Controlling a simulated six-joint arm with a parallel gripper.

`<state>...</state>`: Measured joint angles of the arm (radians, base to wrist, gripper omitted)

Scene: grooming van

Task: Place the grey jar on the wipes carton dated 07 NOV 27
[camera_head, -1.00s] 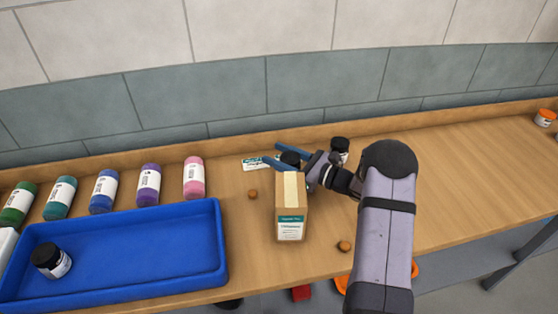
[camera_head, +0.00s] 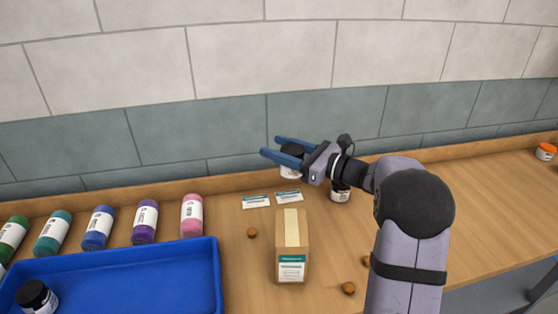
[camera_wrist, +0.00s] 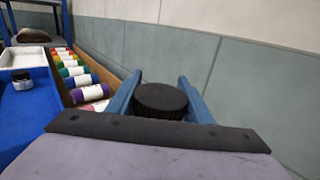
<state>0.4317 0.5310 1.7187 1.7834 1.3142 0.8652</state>
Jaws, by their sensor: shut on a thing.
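My gripper (camera_head: 271,147) is shut on a jar (camera_head: 290,171) with a black lid and a pale label. It holds the jar upright, raised above the back of the bench. The wrist view shows the black lid (camera_wrist: 161,97) between the blue fingers; the jar's body is hidden there, and its grey is hard to confirm. A brown carton (camera_head: 291,248) with pale tape on top and a teal-and-white label stands on the bench, nearer than the jar. Its date is too small to read. Two flat teal-and-white cards (camera_head: 256,201) (camera_head: 289,196) lie behind the carton.
Another black-lidded jar (camera_head: 340,194) stands right of the cards, under my wrist. Small brown balls (camera_head: 252,232) lie near the carton. A wall stands behind.

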